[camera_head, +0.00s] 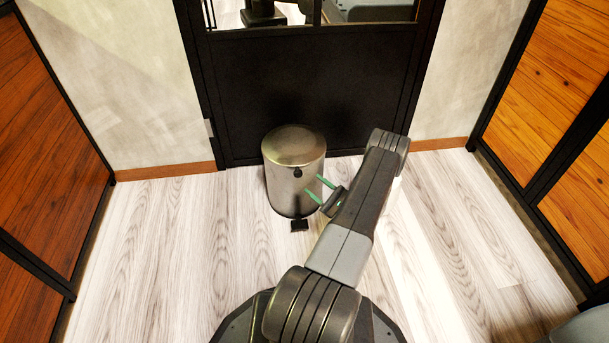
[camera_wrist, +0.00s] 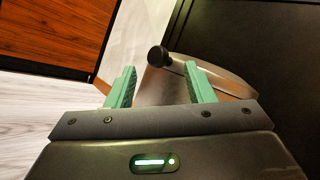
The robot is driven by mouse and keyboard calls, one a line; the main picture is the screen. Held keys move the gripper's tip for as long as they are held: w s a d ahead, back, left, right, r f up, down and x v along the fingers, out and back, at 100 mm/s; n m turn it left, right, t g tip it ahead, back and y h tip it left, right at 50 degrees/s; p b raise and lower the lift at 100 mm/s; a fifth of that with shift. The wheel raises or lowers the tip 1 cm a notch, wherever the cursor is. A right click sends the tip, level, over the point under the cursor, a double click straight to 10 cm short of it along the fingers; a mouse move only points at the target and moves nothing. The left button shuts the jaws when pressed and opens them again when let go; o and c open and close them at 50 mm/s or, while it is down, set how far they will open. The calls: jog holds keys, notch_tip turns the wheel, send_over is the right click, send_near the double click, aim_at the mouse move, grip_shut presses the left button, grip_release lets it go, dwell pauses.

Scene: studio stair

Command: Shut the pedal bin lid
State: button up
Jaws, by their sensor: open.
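The pedal bin (camera_head: 290,190) is a brushed metal cylinder standing upright on the floor against the dark door. Its domed lid (camera_head: 293,146) lies flat on the rim and looks shut. A dark round knob (camera_head: 298,173) shows at the lid's front edge, and a black pedal (camera_head: 299,225) sits at the foot. My gripper (camera_head: 314,188) is open and empty at the bin's right front side, below the lid. In the wrist view the knob (camera_wrist: 157,56) and the lid's edge (camera_wrist: 215,74) appear just beyond my green fingers (camera_wrist: 160,88). I cannot tell whether a finger touches the bin.
A black framed door (camera_head: 310,90) with glass at the top stands right behind the bin. Wood panels in black frames line the left (camera_head: 50,140) and right (camera_head: 550,90). The pale plank floor (camera_head: 150,250) is clear on both sides of the bin.

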aim_at(298, 171)
jog(key=v, duration=0.5)
jog(key=shift+s+d+f, duration=0.15)
jog(key=shift+d+f, duration=0.05)
jog(key=shift+d, duration=0.05)
jog(key=b+x, duration=0.2)
jog(key=x, duration=1.2)
jog(key=shift+s+f, duration=0.1)
jog(key=shift+r, duration=0.55)
jog(key=shift+r+m+h, duration=0.4)
jog(key=shift+r+m, duration=0.3)
jog(key=shift+r, duration=0.25)
